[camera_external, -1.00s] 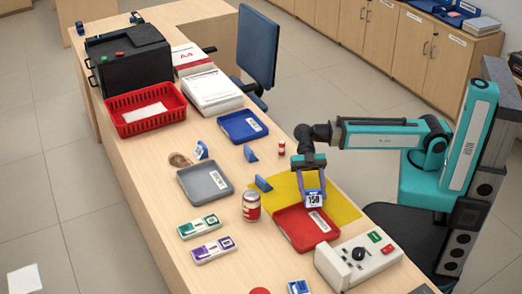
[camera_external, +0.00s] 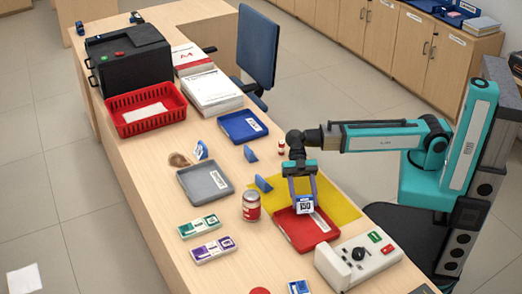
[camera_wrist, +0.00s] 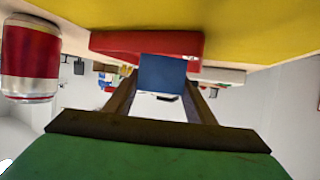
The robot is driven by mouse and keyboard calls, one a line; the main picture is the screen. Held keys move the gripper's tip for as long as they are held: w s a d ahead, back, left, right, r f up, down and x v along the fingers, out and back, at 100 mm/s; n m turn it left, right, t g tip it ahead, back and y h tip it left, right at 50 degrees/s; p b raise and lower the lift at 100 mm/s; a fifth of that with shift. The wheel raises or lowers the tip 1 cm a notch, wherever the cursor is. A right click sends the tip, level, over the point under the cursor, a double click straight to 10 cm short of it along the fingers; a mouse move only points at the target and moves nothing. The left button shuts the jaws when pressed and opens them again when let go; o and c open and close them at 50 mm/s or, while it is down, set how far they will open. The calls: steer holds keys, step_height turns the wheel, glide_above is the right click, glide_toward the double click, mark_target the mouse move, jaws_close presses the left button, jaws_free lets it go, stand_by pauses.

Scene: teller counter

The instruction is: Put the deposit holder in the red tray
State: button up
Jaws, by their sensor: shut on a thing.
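The deposit holder (camera_external: 305,204) is a small blue stand with a white label reading 150. My gripper (camera_external: 303,198) is shut on it and points down. The holder is upright over the back part of the red tray (camera_external: 292,238), a shallow tray with a white label. I cannot tell whether the holder touches the tray. In the wrist view the holder (camera_wrist: 162,73) is a plain blue face between the fingers, with the tray (camera_wrist: 115,45) behind it.
The red tray lies partly on a yellow mat (camera_external: 347,208). A red and white can (camera_external: 251,207) stands left of it, and a white device (camera_external: 360,262) with a black knob is in front right. A grey tray (camera_external: 204,183) and blue tray (camera_external: 242,126) lie farther back.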

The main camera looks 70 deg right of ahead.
steer(key=shift+f, duration=1.05)
steer(key=shift+f, duration=0.15)
steer(key=o, duration=1.2)
steer(key=shift+c, duration=0.2)
steer(key=shift+r, duration=0.2)
steer(key=v, duration=1.2)
